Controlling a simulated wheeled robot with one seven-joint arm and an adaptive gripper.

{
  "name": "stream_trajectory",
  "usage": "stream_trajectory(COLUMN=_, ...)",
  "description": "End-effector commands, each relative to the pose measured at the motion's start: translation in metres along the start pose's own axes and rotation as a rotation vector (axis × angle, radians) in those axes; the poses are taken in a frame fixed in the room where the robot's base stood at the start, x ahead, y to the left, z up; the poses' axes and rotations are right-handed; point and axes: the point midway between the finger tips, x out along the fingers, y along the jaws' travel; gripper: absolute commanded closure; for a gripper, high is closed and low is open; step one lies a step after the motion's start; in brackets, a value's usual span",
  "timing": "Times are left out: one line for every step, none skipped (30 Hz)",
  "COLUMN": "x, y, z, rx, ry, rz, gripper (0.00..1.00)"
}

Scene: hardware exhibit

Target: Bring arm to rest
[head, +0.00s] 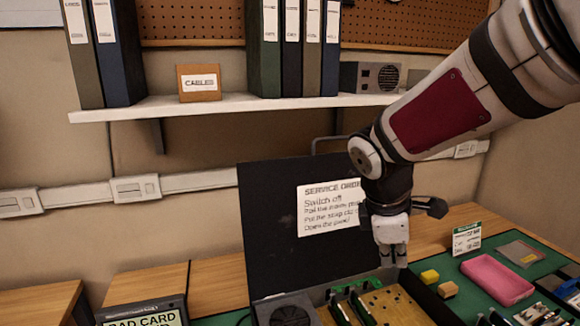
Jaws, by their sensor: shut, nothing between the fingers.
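My arm comes in from the upper right in the head view and bends down at the wrist. My gripper (394,262) hangs pointing down, shut and empty, above the right part of an open computer case (350,290). I cannot tell from this view how high above the case the fingertips are. The case's raised dark side panel (268,220) stands behind it and carries a white service-order sheet (324,212), partly hidden by my wrist. Green boards (358,303) and a fan unit (287,312) show inside the case.
A sign card (466,238) stands behind. A bad-card box (145,315) is at lower left. A shelf (240,105) with binders spans the wall.

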Motion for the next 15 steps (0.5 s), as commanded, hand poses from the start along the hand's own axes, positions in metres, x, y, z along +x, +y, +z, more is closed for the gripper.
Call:
stream_trajectory(x=-0.014, y=-0.011, z=0.011, rx=0.097, ry=0.013, rz=0.008, gripper=1.00)
stream_trajectory(x=-0.020, y=-0.018, z=0.017, rx=0.158, ry=0.021, rz=0.009, gripper=1.00)
stream_trajectory(x=-0.028, y=-0.028, z=0.025, rx=0.240, ry=0.033, rz=0.008, gripper=1.00)
stream_trajectory(x=-0.034, y=-0.035, z=0.030, rx=0.302, ry=0.043, rz=0.007, gripper=1.00)
stream_trajectory(x=-0.040, y=-0.043, z=0.035, rx=0.362, ry=0.053, rz=0.006, gripper=1.00)
stream_trajectory(x=-0.046, y=-0.054, z=0.041, rx=0.443, ry=0.069, rz=0.003, gripper=1.00)
stream_trajectory(x=-0.051, y=-0.062, z=0.045, rx=0.504, ry=0.082, rz=0.001, gripper=1.00)
stream_trajectory(x=-0.055, y=-0.070, z=0.049, rx=0.564, ry=0.094, rz=-0.002, gripper=1.00)
stream_trajectory(x=-0.061, y=-0.081, z=0.053, rx=0.643, ry=0.112, rz=-0.007, gripper=1.00)
stream_trajectory(x=-0.065, y=-0.089, z=0.057, rx=0.704, ry=0.127, rz=-0.013, gripper=1.00)
stream_trajectory(x=-0.068, y=-0.098, z=0.060, rx=0.764, ry=0.141, rz=-0.019, gripper=1.00)
stream_trajectory(x=-0.072, y=-0.109, z=0.063, rx=0.842, ry=0.163, rz=-0.027, gripper=1.00)
stream_trajectory(x=-0.075, y=-0.117, z=0.065, rx=0.899, ry=0.179, rz=-0.034, gripper=1.00)
stream_trajectory(x=-0.077, y=-0.125, z=0.067, rx=0.954, ry=0.195, rz=-0.042, gripper=1.00)
stream_trajectory(x=-0.080, y=-0.135, z=0.069, rx=1.025, ry=0.216, rz=-0.055, gripper=1.00)
